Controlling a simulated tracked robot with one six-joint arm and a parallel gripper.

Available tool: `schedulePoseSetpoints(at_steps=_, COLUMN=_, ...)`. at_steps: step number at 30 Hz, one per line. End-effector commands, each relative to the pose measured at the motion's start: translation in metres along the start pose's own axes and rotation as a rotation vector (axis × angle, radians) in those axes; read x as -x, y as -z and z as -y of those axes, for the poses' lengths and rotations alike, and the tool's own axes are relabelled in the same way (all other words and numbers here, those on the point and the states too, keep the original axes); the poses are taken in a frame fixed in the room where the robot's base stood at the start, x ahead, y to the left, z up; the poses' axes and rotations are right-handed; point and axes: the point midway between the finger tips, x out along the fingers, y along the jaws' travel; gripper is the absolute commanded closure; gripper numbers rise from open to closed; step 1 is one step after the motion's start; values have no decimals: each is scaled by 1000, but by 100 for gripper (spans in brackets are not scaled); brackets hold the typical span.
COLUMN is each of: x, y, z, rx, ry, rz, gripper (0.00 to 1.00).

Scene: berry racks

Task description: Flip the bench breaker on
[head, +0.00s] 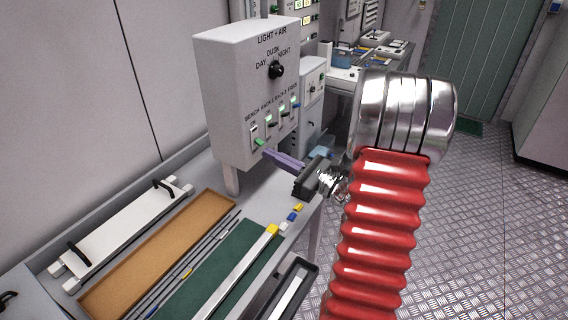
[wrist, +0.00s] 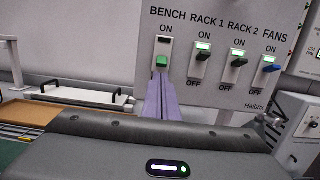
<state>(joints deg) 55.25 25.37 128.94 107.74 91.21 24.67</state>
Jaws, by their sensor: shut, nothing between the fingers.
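The bench breaker (wrist: 161,62) is a green lever under the BENCH and ON labels, at the left end of the breaker row. It sits low in its slot, and the window above it is dark. It also shows in the head view (head: 258,142). My gripper (head: 266,154) has purple fingers, shut and empty, pointing at the panel just below and right of this lever.
The RACK 1 (wrist: 202,55), RACK 2 (wrist: 238,61) and FANS (wrist: 270,68) levers sit close to the right, with lit green windows. A DAY/NIGHT knob (head: 277,70) is above. The bench below holds a brown tray (head: 160,250) and a white handled board (head: 125,222).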

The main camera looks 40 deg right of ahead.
Motion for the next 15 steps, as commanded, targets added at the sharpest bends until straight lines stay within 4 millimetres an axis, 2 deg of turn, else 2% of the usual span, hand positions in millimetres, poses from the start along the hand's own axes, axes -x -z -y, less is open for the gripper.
schedulePoseSetpoints(at_steps=6, x=-17, y=0, z=0, rx=0, ry=-2, rz=0, gripper=100)
schedulePoseSetpoints(at_steps=15, x=-19, y=0, z=0, rx=0, ry=-1, rz=0, gripper=100)
